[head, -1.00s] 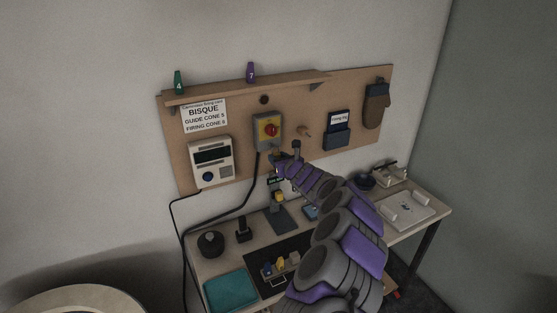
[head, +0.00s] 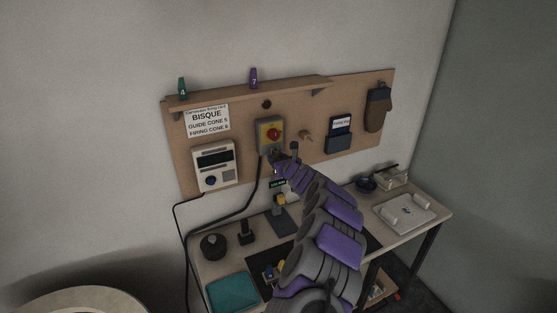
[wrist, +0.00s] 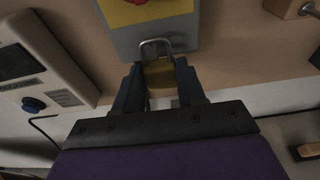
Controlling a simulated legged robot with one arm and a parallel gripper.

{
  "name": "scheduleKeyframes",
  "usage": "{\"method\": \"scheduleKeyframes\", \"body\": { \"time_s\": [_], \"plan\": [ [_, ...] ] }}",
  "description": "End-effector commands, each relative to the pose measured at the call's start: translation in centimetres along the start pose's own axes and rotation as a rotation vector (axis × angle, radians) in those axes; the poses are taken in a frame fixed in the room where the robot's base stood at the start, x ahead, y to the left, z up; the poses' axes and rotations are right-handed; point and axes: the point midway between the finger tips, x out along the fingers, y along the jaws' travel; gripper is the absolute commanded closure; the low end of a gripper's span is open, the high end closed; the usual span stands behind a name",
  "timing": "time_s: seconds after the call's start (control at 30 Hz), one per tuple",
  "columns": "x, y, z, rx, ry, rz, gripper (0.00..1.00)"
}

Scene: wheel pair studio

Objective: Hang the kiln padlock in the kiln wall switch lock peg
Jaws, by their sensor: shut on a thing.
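The kiln padlock, with a brass body (wrist: 160,74) and a metal shackle, is held between the fingers of my gripper (wrist: 160,85) in the wrist view. Its shackle points up toward the lower edge of the grey kiln wall switch box (wrist: 155,35). I cannot tell whether the shackle touches the box. In the head view the switch box (head: 262,143) has a yellow plate and a red knob, and my gripper (head: 273,156) is just below it. The lock peg cannot be made out; the padlock is not clear in the head view.
A controller (head: 214,165) hangs left of the switch, and a wooden peg (head: 306,135) sticks out to its right. A black cable runs down from the switch. Below, the table (head: 432,214) holds a teal cloth (head: 233,292) and several small items.

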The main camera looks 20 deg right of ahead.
Motion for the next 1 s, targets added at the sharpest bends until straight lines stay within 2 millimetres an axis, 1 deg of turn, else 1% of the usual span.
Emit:
{"method": "scheduleKeyframes", "body": {
  "time_s": [0.27,0.57,1.0],
  "plan": [
    [0.03,-0.01,-0.04,0.000,-0.001,0.000,0.92],
    [0.16,-0.02,-0.71,0.001,-0.002,0.000,0.92],
    [0.16,-0.01,-0.69,0.000,-0.001,0.000,0.92]
  ]
}}
